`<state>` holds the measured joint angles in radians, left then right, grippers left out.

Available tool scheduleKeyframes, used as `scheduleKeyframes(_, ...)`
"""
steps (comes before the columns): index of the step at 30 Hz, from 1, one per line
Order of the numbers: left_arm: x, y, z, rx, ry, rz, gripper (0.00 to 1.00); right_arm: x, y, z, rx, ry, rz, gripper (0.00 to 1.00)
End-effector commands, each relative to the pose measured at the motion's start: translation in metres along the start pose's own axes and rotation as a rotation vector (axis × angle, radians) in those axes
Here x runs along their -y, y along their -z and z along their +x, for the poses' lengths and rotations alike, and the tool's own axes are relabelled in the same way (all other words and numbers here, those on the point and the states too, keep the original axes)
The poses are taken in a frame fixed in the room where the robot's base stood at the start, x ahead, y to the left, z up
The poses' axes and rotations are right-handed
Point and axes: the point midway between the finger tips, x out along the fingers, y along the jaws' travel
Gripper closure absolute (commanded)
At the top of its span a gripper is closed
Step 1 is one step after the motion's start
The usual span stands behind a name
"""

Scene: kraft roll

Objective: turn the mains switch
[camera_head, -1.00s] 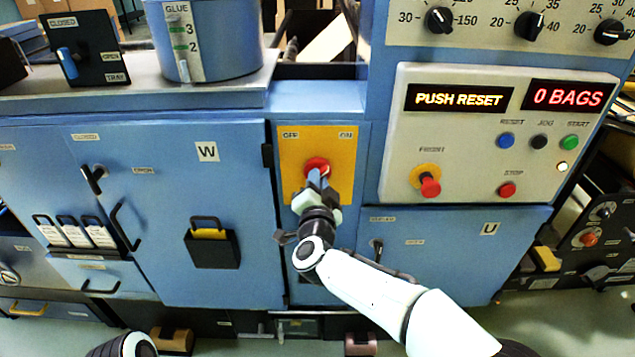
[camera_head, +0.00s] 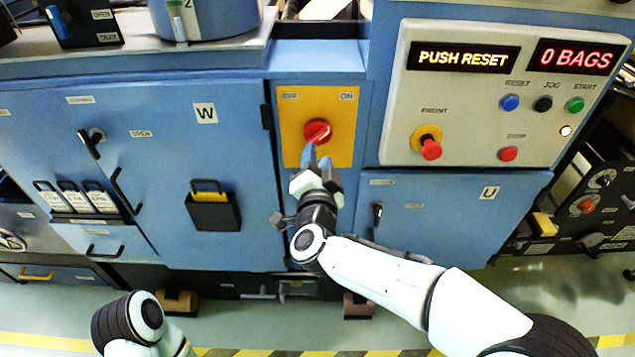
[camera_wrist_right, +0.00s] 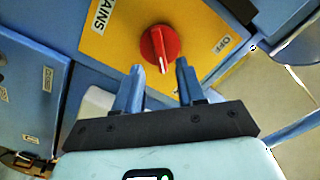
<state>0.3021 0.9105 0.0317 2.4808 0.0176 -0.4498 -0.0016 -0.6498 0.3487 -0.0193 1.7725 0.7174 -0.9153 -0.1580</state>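The mains switch (camera_head: 317,131) is a round red knob with a raised grip on a yellow plate (camera_head: 343,107), marked OFF at upper left and ON at upper right. In the head view the white line on its grip slants up to the right, toward the ON side. My right gripper (camera_head: 317,158) is just below the knob, fingers apart and empty. In the right wrist view the knob (camera_wrist_right: 160,48) lies just beyond the two blue fingertips (camera_wrist_right: 159,70), with a gap between, and OFF shows at its right. My left gripper is out of view.
A control panel (camera_head: 465,110) at right shows PUSH RESET and 0 BAGS, with several buttons and a red FRONT knob (camera_head: 431,149). A blue door W (camera_head: 165,220) with handles and a black pocket (camera_head: 212,210) is at left. Door U (camera_head: 450,235) is at lower right.

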Motion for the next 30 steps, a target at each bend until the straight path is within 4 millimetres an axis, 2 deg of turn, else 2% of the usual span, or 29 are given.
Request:
scheduleKeyframes(1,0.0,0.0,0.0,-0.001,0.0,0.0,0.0,0.001,0.001,-0.013,0.002,0.002,0.001,0.61)
scheduleKeyframes(6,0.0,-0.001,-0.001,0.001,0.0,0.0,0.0,0.0,0.001,-0.049,0.001,0.0,0.002,0.61)
scheduleKeyframes(12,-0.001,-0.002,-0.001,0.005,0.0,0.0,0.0,0.0,0.0,-0.073,0.0,0.0,0.002,0.61)
scheduleKeyframes(17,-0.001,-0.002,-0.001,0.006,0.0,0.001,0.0,0.0,0.0,-0.078,-0.001,-0.001,0.002,0.61)
scheduleKeyframes(30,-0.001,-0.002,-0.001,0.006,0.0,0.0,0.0,-0.001,-0.001,-0.077,0.001,-0.002,0.0,0.61)
